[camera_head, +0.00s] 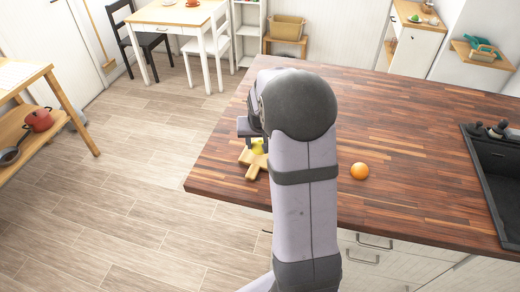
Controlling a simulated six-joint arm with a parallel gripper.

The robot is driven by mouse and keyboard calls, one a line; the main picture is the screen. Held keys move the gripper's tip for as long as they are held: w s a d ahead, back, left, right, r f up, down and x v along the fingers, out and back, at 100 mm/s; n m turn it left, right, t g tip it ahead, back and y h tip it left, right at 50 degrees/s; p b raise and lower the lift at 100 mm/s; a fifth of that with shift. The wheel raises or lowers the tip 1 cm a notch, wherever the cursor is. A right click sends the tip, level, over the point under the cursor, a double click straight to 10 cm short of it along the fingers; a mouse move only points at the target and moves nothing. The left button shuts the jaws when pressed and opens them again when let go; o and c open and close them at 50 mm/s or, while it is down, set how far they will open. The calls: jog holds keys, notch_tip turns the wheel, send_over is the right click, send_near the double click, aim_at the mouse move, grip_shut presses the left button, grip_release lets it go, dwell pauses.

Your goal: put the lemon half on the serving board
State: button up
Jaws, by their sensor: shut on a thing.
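The yellow lemon half (258,147) shows as a small patch just under my gripper (254,141), near the left end of the wooden counter. My gripper is shut on it. The light wooden serving board (253,169) lies on the counter directly below, close to the left edge. My arm hides its right part. I cannot tell whether the lemon half touches the board or hangs a little above it. The fingers are small and mostly hidden behind my wrist.
An orange (360,171) sits on the counter right of my arm. A black sink (497,180) is at the far right. The dark wood countertop (420,130) between them is clear. The counter's left edge drops to the floor near the board.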

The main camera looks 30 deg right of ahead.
aim_at(260, 149)
jog(key=shift+f+p, duration=0.45)
jog(key=shift+f, duration=1.3)
jog(key=shift+f, duration=0.2)
jog(key=o, duration=1)
jog(key=shift+c, duration=0.2)
jog(key=shift+r, duration=0.1)
jog(key=shift+s+a+r, duration=0.1)
jog(key=shift+r, duration=0.5)
jog(key=b+v, duration=0.2)
jog(key=v, duration=0.9)
jog(key=shift+s, duration=0.1)
